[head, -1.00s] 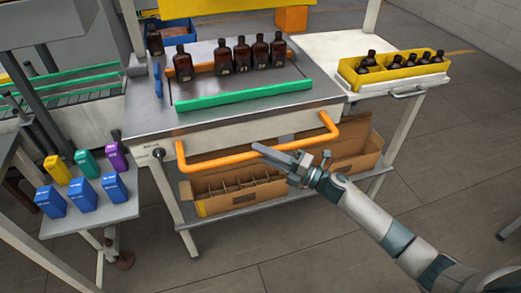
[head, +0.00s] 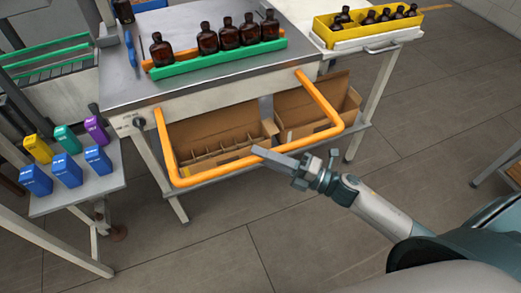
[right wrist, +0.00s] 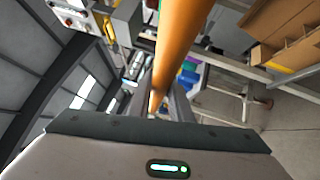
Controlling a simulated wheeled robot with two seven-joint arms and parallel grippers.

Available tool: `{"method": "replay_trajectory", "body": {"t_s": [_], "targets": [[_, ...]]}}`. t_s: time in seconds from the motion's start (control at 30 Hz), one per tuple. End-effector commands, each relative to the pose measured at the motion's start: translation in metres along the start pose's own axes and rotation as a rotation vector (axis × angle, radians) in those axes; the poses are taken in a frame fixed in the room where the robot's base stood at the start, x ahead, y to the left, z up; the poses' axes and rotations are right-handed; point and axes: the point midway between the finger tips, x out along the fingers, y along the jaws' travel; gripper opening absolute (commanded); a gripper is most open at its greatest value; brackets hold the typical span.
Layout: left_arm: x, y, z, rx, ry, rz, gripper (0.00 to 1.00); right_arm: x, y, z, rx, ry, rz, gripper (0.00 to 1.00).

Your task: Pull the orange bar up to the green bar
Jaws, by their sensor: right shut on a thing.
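The orange bar (head: 149,66) lies on the metal table behind a row of amber bottles (head: 207,40). The green bar (head: 220,60) runs along the front of that row. The bottles stand upright between the two bars, which are close together. An orange U-shaped handle (head: 220,171) sticks out far from the table's front. My right gripper (head: 258,151) is shut on the handle's front rail. In the right wrist view the orange rail (right wrist: 178,45) runs between the fingers (right wrist: 155,103). My left gripper is not in view.
A yellow tray of bottles (head: 322,33) stands on a side table at the right. Cardboard boxes (head: 205,140) sit on the shelf below the handle. Coloured containers (head: 37,179) stand on a small table at left. The floor in front is clear.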

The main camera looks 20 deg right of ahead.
Motion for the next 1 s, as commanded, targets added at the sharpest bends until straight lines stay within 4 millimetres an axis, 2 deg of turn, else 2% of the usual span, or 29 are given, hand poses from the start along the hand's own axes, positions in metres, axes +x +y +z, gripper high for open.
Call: {"method": "replay_trajectory", "body": {"t_s": [0.2,0.23,0.3,0.77,1.0], "targets": [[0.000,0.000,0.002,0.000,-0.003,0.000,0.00,0.000,-0.001,-0.001,0.001,0.001,-0.002,0.00],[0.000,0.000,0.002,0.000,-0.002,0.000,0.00,0.000,-0.001,-0.001,0.001,0.001,-0.002,0.26],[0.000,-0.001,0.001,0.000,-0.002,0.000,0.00,0.000,-0.001,-0.001,0.001,0.001,-0.002,0.37],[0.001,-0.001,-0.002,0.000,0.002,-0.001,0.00,0.000,-0.001,0.000,0.001,0.000,-0.001,0.37],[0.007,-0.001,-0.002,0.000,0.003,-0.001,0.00,-0.013,-0.003,0.000,0.001,-0.002,-0.002,0.37]]}}
